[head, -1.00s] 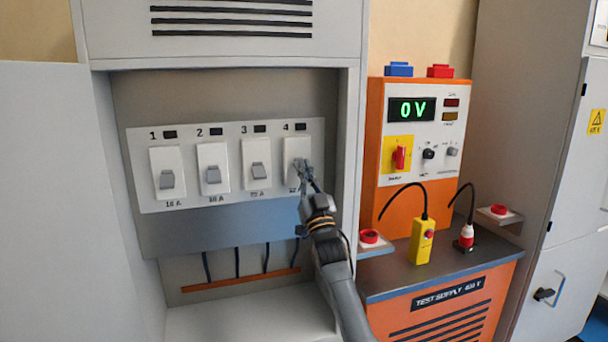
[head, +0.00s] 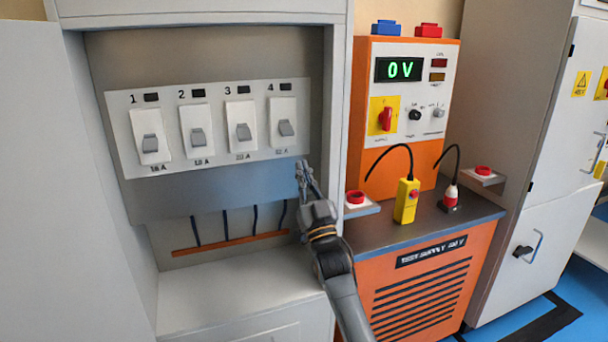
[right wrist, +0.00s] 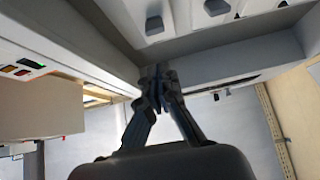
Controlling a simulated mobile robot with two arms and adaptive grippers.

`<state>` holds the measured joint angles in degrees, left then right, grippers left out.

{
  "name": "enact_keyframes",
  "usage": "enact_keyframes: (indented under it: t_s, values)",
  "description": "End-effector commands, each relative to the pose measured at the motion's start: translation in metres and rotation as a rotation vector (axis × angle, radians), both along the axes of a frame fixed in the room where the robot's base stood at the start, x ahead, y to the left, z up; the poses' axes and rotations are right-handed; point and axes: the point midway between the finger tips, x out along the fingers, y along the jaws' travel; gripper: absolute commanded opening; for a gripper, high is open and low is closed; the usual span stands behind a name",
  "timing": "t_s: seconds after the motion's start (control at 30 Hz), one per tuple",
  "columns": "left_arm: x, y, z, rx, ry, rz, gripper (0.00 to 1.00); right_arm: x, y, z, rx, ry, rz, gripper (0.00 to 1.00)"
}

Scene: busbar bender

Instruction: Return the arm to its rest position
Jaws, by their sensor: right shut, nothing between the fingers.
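My right gripper (head: 305,178) is shut and empty. In the head view it is just below the lower right corner of the breaker panel (head: 215,172), under breaker 4 (head: 284,124), and apart from the switches. All the breakers, numbered 1 to 4, show with their grey toggles pointing low. In the right wrist view the gripper's fingertips (right wrist: 157,82) meet, with nothing between them. Some switch toggles show at the top of that view. My left gripper is not in view.
An orange test supply (head: 405,130) reading 0 V stands to the right. A yellow pendant (head: 406,201) and a red button box (head: 356,198) are close to my right arm. The cabinet's side wall (head: 340,110) is right beside the gripper. Blue floor shows at lower right.

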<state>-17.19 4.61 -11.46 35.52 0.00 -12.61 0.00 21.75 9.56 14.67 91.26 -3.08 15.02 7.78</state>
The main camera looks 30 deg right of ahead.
Motion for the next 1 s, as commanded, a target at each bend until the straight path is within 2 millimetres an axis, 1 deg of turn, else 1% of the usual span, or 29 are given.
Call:
enact_keyframes:
  t_s: [0.13,0.63,0.73,0.77,0.87,0.97,1.0]
  values:
    - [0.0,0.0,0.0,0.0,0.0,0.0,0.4,-0.005,0.001,-0.004,0.0,0.0,0.0,0.0]
    - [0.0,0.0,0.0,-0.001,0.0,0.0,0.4,-0.004,0.001,-0.004,-0.001,0.001,-0.001,0.0]
    - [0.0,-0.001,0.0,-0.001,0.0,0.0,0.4,-0.001,0.002,-0.014,0.003,0.022,0.002,0.0]
    - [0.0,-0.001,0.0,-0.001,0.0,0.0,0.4,0.001,0.003,-0.02,0.005,0.037,0.005,0.0]
    - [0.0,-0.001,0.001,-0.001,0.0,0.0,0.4,0.011,0.009,-0.058,0.016,0.123,0.015,0.0]
    - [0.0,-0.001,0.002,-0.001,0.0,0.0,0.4,0.021,0.017,-0.115,0.031,0.246,0.03,0.0]
    - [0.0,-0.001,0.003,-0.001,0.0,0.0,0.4,0.024,0.022,-0.14,0.037,0.3,0.037,0.0]
